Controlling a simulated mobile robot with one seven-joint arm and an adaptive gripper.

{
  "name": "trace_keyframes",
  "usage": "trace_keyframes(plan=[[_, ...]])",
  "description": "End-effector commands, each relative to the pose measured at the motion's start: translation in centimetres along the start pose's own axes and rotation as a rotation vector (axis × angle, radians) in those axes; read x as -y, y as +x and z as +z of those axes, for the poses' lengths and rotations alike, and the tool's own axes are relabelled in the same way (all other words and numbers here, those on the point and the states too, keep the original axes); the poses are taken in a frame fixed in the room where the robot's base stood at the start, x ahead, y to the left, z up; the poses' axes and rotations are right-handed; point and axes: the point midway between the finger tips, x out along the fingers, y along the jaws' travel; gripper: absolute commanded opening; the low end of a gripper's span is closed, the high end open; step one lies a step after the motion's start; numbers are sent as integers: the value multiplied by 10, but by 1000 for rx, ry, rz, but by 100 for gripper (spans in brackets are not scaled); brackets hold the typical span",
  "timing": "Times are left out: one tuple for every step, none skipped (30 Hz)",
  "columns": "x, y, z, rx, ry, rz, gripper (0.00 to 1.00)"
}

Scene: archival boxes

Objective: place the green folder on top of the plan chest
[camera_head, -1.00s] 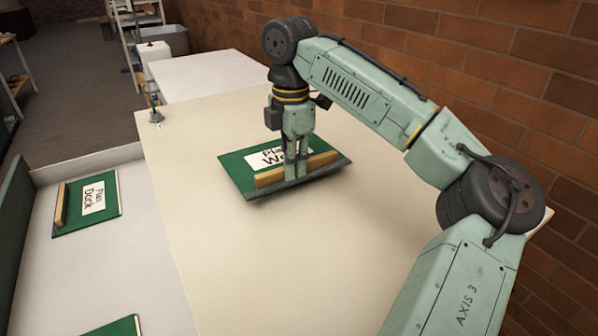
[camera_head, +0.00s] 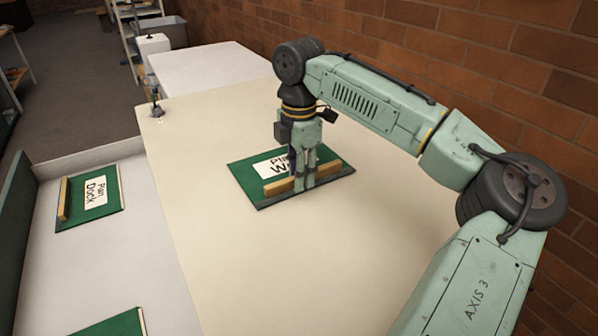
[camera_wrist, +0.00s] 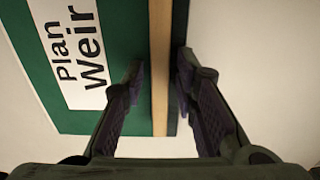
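A green folder (camera_head: 248,177) with a white "Plan Weir" label and a wooden strip (camera_head: 332,169) lies flat on the broad cream top (camera_head: 230,260), which looks like the plan chest. In the wrist view the folder (camera_wrist: 120,122) shows its label at the left and the strip (camera_wrist: 160,110) between my fingers. My gripper (camera_head: 304,186) points down over the strip. Its fingers (camera_wrist: 160,62) stand apart on either side, with a visible gap between the left finger and the wood. The gripper hides part of the label in the head view.
A green "Plan Dock" folder (camera_head: 76,218) and another green folder (camera_head: 122,324) lie on a lower light surface (camera_head: 110,270) at the left. A small metal object (camera_head: 156,108) stands at the cream top's far left corner. A brick wall (camera_head: 480,70) runs along the right.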

Motion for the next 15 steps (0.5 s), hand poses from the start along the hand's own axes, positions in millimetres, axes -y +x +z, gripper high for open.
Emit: trace_keyframes(plan=[[0, 0, 0, 0, 0, 0, 32], [0, 0, 0, 0, 0, 0, 33], [0, 0, 0, 0, 0, 0, 33], [0, 0, 0, 0, 0, 0, 33], [0, 0, 0, 0, 0, 0, 33], [0, 0, 0, 0, 0, 0, 33], [0, 0, 0, 0, 0, 0, 33], [0, 0, 0, 0, 0, 0, 33], [0, 0, 0, 0, 0, 0, 33], [0, -1, 0, 1, 0, 0, 33], [0, -1, 0, 1, 1, 0, 33], [0, -3, 0, 2, 1, 0, 33], [-1, -5, 0, 1, 0, 2, 33], [-1, -9, 0, 1, 0, 2, 33], [-1, -14, 0, 1, 1, 2, 33]])
